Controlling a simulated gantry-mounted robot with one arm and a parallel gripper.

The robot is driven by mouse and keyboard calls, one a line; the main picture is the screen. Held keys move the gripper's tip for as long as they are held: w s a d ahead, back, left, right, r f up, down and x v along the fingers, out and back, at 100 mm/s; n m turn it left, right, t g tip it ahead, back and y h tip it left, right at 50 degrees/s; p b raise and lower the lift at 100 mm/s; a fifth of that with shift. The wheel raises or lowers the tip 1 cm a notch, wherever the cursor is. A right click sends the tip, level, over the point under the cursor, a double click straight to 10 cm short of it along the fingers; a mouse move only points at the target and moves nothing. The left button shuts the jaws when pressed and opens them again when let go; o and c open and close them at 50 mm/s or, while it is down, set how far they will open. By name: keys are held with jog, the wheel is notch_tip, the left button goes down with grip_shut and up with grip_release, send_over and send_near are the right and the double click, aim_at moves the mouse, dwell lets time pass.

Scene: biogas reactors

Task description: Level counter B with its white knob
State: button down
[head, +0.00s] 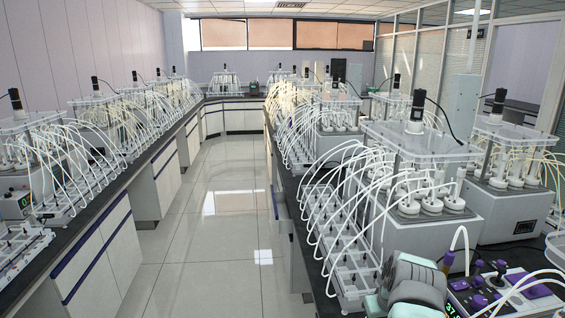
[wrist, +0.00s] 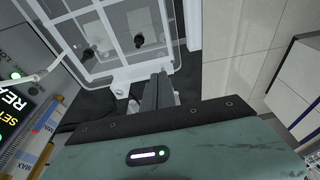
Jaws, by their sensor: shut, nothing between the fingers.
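In the wrist view my gripper (wrist: 162,88) is shut and empty, its dark fingers together and pointing at the near edge of a clear-framed counter unit (wrist: 188,50). Small white round parts (wrist: 121,88) sit by that near edge, just left of the fingertips; one may be the white knob. I cannot tell whether the fingers touch anything. No letter B is readable. In the head view a row of clear and white counter trays (head: 350,262) with white tubes runs along the right bench. My wrist hides the near end of that row, and my fingertips are not distinguishable there.
A display panel (wrist: 14,108) with green lights is at the wrist view's left. In the head view, a grey reactor bath (head: 463,232) and purple-knobbed devices (head: 490,290) crowd the right bench, with tubes arching over the trays. The tiled aisle (head: 215,240) is clear.

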jog(key=shift+s+r+p, duration=0.1)
jog(key=shift+s+p, duration=0.05)
jog(key=shift+p, duration=1)
jog(key=shift+s+p, duration=0.3)
jog(key=shift+p, duration=0.55)
jog(key=v, duration=0.2)
jog(key=w+p+v, duration=0.1)
jog(key=v, duration=0.2)
jog(key=shift+w+r, duration=0.15)
jog(key=shift+r, duration=0.25)
